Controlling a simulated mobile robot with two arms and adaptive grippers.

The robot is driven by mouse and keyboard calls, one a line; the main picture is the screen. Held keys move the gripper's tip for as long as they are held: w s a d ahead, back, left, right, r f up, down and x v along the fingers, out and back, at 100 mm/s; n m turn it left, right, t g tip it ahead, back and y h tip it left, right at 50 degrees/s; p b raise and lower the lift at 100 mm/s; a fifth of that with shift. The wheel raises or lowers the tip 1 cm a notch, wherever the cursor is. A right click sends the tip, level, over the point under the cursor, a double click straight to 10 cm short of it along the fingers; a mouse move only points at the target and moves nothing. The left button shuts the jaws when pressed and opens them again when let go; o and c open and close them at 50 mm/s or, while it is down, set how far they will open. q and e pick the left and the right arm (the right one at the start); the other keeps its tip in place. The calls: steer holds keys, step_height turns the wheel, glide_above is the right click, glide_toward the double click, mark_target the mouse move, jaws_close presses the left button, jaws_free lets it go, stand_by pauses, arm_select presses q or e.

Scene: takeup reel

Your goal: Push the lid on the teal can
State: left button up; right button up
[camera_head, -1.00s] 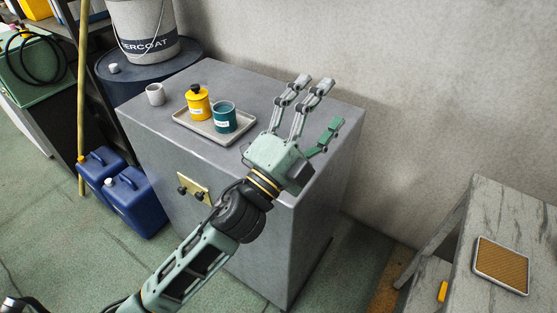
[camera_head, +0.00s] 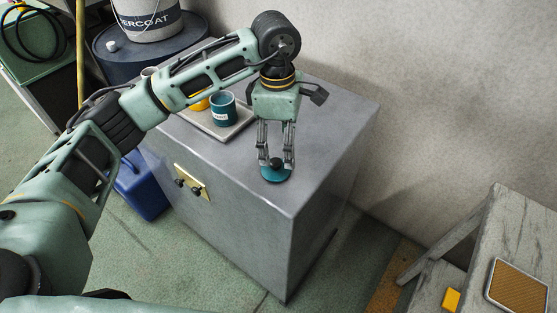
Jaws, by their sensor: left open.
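The teal can (camera_head: 222,110) stands upright on a tray (camera_head: 238,131) on the grey cabinet, its top uncovered. The teal lid (camera_head: 276,177) with a black knob lies on the cabinet top near the front edge, to the right of the tray. My left gripper (camera_head: 275,162) points down over the lid, with fingertips at either side of the knob. Its jaws are open; whether they touch the knob is unclear. My right gripper is not in view.
A yellow can (camera_head: 199,104) stands on the tray, mostly hidden behind my left arm. The cabinet top (camera_head: 340,115) is clear to the right. A bench with a framed panel (camera_head: 520,288) stands at lower right.

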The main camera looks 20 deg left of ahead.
mark_target(275, 161)
arm_select(q)
steer(key=shift+w+a+r+y, duration=0.2)
steer(key=shift+a+y, duration=0.1)
steer(key=shift+a, duration=0.45)
steer(key=shift+s+a+f, duration=0.1)
steer(key=shift+f, duration=0.15)
steer(key=f+p, duration=0.1)
steer(key=f, duration=0.1)
steer(key=f+p, duration=0.1)
steer(key=f, duration=0.1)
steer(key=s+f+p, duration=0.1)
steer(key=f, duration=0.1)
steer(key=shift+f+p, duration=0.1)
steer(key=shift+p, duration=0.25)
steer(key=shift+f, duration=0.4)
steer(key=shift+c, duration=0.2)
steer(key=c, duration=1)
steer(key=shift+r, duration=0.1)
